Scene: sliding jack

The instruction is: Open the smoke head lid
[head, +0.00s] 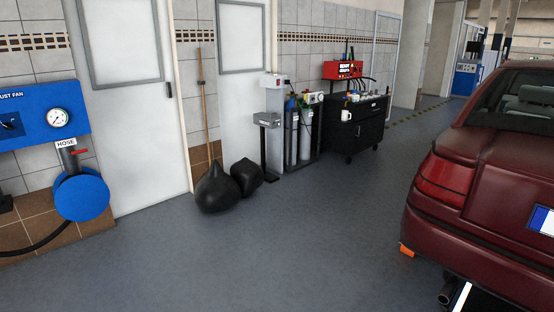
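No part is clearly marked as the smoke head lid. A grey box on a black stand (267,119) is by the far wall, beside the gas cylinders; it may be the smoke head, but its lid and label are too small to make out. Neither of my grippers is in view.
A dark red car (480,190) fills the right side, with an orange block (406,250) by its wheel. Two black bags (218,188), a broom (204,105), gas cylinders (304,135) and a black cart (357,128) line the wall. A blue exhaust fan panel (35,112) hangs left. The middle floor is clear.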

